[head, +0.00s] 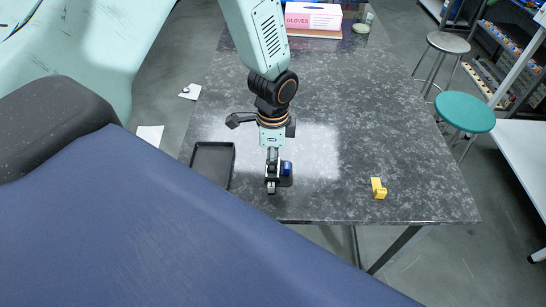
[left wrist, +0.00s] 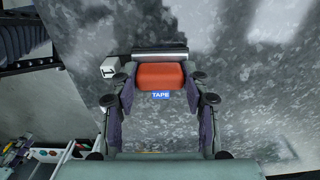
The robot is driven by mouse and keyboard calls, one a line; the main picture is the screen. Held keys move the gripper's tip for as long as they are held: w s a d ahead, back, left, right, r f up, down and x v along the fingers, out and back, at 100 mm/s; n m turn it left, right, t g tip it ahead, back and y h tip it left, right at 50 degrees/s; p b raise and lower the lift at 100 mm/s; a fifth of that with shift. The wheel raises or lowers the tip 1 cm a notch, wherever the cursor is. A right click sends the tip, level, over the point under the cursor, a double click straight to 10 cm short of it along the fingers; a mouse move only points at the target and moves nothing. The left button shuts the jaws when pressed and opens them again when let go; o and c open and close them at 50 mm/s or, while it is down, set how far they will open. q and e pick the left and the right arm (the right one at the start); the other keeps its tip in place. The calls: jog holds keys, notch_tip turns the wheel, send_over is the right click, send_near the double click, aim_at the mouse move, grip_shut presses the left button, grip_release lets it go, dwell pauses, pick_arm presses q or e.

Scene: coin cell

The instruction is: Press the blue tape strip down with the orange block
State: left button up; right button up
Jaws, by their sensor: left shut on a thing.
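The orange block (left wrist: 160,76) is between the fingers of my left gripper (left wrist: 160,88), which is shut on it. A small blue strip marked TAPE (left wrist: 161,95) shows right at the block's lower edge in the left wrist view. I cannot tell whether the block touches the strip or the table surface. In the head view my left gripper (head: 272,182) points down low over the table near its front edge. A blue piece (head: 287,168) shows just right of the fingers, with a dark base around it. The orange block is hidden there. My right gripper is not in view.
A black tray (head: 194,171) lies left of the gripper on the dark speckled table (head: 330,95). A yellow object (head: 378,188) stands to the right. A pink glove box (head: 313,18) is at the back. The table between is mostly clear.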

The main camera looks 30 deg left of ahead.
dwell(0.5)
pick_arm(q)
notch_tip(320, 180, up, 7)
jog(key=p, duration=0.7)
jog(key=shift+r, duration=0.1)
dwell(0.5)
